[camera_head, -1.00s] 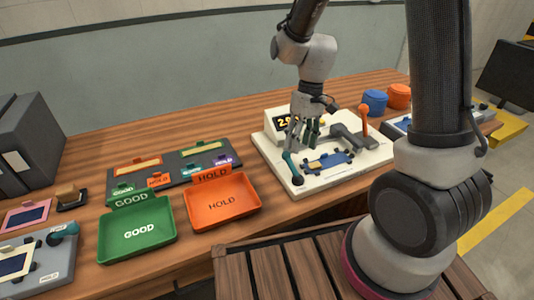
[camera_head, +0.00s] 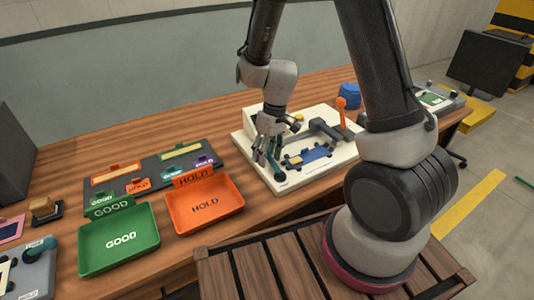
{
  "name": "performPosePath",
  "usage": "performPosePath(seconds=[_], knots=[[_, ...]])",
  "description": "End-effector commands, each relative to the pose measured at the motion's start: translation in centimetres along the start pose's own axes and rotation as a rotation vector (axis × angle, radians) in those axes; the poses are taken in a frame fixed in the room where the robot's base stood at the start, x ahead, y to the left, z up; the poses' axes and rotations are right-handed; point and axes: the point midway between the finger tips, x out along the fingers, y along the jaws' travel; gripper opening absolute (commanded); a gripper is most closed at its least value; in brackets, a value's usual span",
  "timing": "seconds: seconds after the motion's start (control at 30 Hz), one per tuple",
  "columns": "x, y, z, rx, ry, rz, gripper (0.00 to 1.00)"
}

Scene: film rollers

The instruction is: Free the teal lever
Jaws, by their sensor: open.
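The teal lever (camera_head: 277,170) stands at the front left of the white machine (camera_head: 291,187), with its dark pivot at the base. My gripper (camera_head: 265,158) is open, its fingers pointing down at the lever's upper part. The fingers overlap the lever in the picture and hide part of it; I cannot tell whether they touch it. A blue plate (camera_head: 313,157) with dark knobs lies on the machine to the right of the lever.
An orange-knobbed lever (camera_head: 342,116) and grey arm (camera_head: 325,129) stand on the machine's right side. The orange HOLD tray (camera_head: 205,222) and green GOOD tray (camera_head: 118,262) sit to the left. A blue container (camera_head: 348,95) stands behind. Bare wood lies at the table's front edge.

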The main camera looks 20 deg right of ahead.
Motion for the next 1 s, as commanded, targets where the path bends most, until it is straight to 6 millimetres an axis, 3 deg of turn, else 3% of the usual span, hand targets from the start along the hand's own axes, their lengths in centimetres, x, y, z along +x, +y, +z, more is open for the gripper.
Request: performPosePath(seconds=[0.03,0.3,0.67,1.0], knots=[[0.0,0.0,0.0,0.000,0.000,0.000,0.47],[0.0,0.0,0.0,0.000,0.000,0.000,0.00],[0.0,-0.2,0.0,-0.028,-0.005,0.000,0.00],[0.3,-1.6,-0.2,-0.223,-0.044,0.000,0.00]])
